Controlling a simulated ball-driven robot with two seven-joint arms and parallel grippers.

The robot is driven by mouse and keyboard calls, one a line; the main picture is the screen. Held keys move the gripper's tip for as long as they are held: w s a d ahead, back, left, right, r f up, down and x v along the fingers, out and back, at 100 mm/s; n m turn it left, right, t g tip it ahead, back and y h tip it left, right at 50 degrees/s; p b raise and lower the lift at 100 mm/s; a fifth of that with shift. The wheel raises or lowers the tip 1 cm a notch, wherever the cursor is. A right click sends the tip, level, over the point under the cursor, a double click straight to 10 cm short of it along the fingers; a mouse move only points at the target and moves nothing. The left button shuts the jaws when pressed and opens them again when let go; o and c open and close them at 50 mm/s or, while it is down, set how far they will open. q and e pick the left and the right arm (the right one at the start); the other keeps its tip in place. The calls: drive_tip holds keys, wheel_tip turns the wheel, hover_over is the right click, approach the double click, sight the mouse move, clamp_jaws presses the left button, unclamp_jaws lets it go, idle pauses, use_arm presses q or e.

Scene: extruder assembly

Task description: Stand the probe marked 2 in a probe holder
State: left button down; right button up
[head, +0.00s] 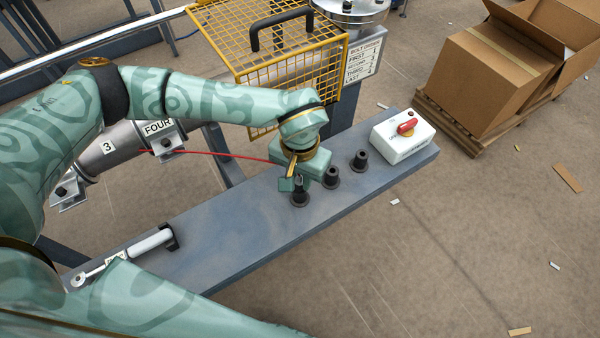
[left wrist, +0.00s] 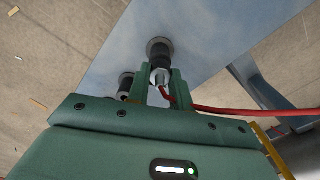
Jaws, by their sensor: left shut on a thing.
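My left gripper (head: 298,183) is over the leftmost of three black probe holders (head: 300,197) on the blue-grey bench. In the left wrist view the fingers of my left gripper (left wrist: 161,77) are shut on a small metal probe (left wrist: 160,76) with a red cable (left wrist: 215,109). The probe lines up with the black holder (left wrist: 159,52), its far end at or in the holder's top; how deep I cannot tell. No number on the probe is readable. The middle holder (head: 331,178) and right holder (head: 360,160) look empty. My right gripper is not in view.
A white switch box (head: 403,137) with a red knob stands at the bench's right end. A white labelled tool (head: 140,250) lies at the left. A yellow mesh guard (head: 262,50) stands behind. The red cable runs left towards metal cylinders marked 3 (head: 108,150) and FOUR.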

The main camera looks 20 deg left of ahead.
use_arm(q)
drive_tip(key=shift+f, duration=0.35)
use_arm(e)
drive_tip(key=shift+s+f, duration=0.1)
use_arm(q)
drive_tip(key=c, duration=1.2)
unclamp_jaws()
drive_tip(key=shift+o, duration=0.2)
wheel_tip(320, 180, up, 16)
drive_tip(key=p, duration=0.5)
drive_tip(key=shift+r, duration=0.15)
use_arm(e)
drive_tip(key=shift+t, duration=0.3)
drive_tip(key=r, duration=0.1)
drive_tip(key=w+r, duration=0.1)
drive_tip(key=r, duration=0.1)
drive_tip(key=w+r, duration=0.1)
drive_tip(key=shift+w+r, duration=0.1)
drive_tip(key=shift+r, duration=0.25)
